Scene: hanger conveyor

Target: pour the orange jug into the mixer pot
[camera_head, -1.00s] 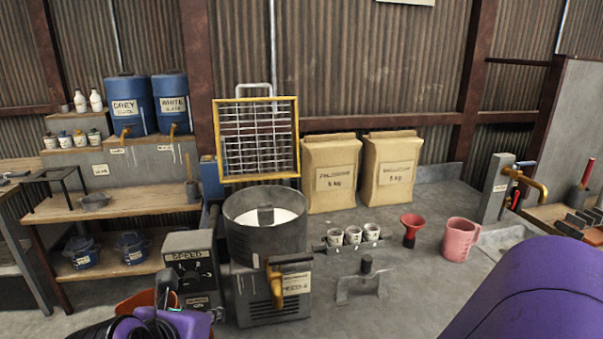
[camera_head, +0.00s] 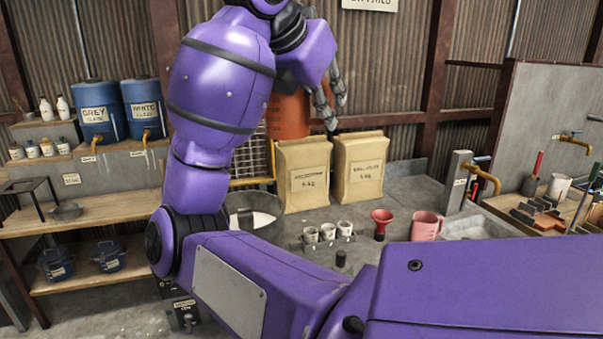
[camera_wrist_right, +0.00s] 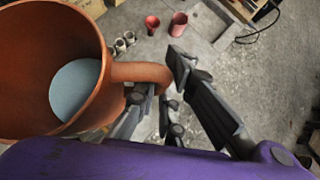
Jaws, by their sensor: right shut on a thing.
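The orange jug (camera_head: 288,117) is held high in the head view, above the mixer pot in the picture and in front of the wire rack. My right gripper (camera_head: 328,104) is shut on its handle, which shows in the right wrist view (camera_wrist_right: 143,72). The jug looks about upright, with pale grey-blue liquid inside. The grey mixer pot (camera_head: 274,201) stands on the bench, partly hidden behind my right arm, with white content visible. I cannot tell whether the jug is directly over it. My left gripper is out of view.
Two paper sacks (camera_head: 303,176) stand behind the pot. Several small white cups (camera_head: 327,232), a red funnel (camera_head: 381,222) and a pink jug (camera_head: 426,226) stand to its right. Blue barrels (camera_head: 98,112) stand on the left shelves. My right arm hides much of the mixer.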

